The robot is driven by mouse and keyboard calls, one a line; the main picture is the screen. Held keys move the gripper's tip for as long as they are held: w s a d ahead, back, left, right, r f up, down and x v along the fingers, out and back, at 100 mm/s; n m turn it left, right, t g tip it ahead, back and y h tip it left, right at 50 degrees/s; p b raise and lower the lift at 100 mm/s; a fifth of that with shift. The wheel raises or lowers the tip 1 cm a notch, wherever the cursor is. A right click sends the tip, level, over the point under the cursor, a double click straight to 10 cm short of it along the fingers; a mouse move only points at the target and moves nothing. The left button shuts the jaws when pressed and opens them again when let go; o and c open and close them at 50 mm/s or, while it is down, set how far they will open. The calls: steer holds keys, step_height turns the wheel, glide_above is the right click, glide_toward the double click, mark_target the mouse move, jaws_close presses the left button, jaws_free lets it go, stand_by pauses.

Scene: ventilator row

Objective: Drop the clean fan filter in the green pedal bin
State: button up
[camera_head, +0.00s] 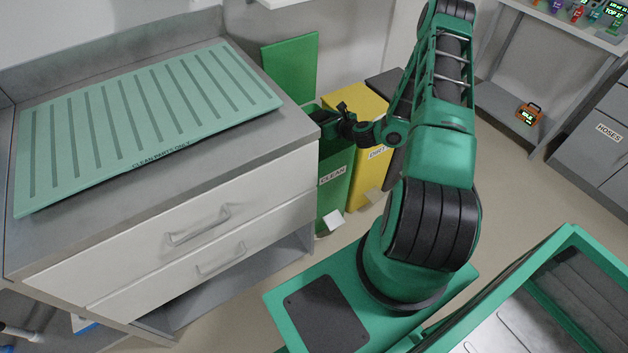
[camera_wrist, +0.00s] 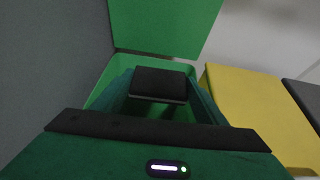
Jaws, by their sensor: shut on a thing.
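The green pedal bin (camera_head: 335,190) has a CLEAN label and stands just past the cabinet's right end. Its green lid (camera_head: 290,65) is raised; the lid (camera_wrist: 165,25) and the bin's rim (camera_wrist: 98,88) also show in the wrist view. My gripper (camera_head: 340,115) is over the bin's open mouth, pointing down into it. In the wrist view it is shut on a dark, flat block, the fan filter (camera_wrist: 160,84), held between the two green fingers. The filter cannot be made out clearly in the head view. The bin's inside bottom is hidden.
A yellow bin (camera_head: 368,165), lid shut and label partly hidden, stands right beside the green one, with a dark grey bin (camera_head: 385,83) beyond. The cabinet (camera_head: 200,245) with a bare pale-green mat (camera_head: 150,120) is close on the left.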

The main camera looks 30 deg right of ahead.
steer(key=o, duration=1.1)
steer(key=v, duration=1)
steer(key=shift+s, duration=0.3)
steer(key=shift+r, duration=0.15)
